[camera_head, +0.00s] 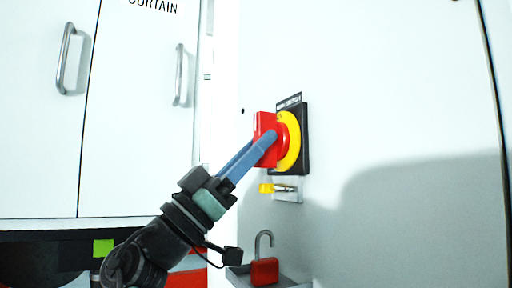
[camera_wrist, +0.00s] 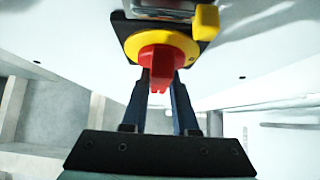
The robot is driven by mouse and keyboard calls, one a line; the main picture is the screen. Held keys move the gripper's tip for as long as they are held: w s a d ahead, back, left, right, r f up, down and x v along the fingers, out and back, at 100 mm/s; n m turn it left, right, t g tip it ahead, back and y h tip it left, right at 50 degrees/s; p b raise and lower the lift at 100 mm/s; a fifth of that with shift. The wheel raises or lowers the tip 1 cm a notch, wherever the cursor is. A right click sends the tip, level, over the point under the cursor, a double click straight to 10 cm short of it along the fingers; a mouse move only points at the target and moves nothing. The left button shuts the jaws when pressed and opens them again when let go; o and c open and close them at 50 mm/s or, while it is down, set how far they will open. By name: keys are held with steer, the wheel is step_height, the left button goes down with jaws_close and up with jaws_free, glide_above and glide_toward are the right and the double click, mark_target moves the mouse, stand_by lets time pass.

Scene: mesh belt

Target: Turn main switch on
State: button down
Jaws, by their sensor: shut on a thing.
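The main switch is a red rotary handle (camera_head: 264,139) on a yellow disc (camera_head: 291,141) with a black backing plate (camera_head: 304,139), mounted on a white cabinet face. In the wrist view the red handle (camera_wrist: 161,68) stands in the middle of the yellow disc (camera_wrist: 136,45). My gripper (camera_head: 266,142) reaches up from the lower left with its blue fingers at the handle. In the wrist view my gripper (camera_wrist: 160,88) has one finger on each side of the handle, shut on it. The label above the switch is too small to read fully.
A yellow-tipped metal part (camera_head: 280,188) sits on a small bracket just below the switch. A red padlock (camera_head: 264,270) with a raised shackle rests on a grey ledge (camera_head: 290,284) lower down. White doors with metal handles (camera_head: 67,58) stand at the left. The cabinet face right of the switch is clear.

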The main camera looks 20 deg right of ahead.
steer(key=c, duration=0.7)
jaws_free()
steer(key=p+v, duration=0.3)
steer(key=v, duration=1)
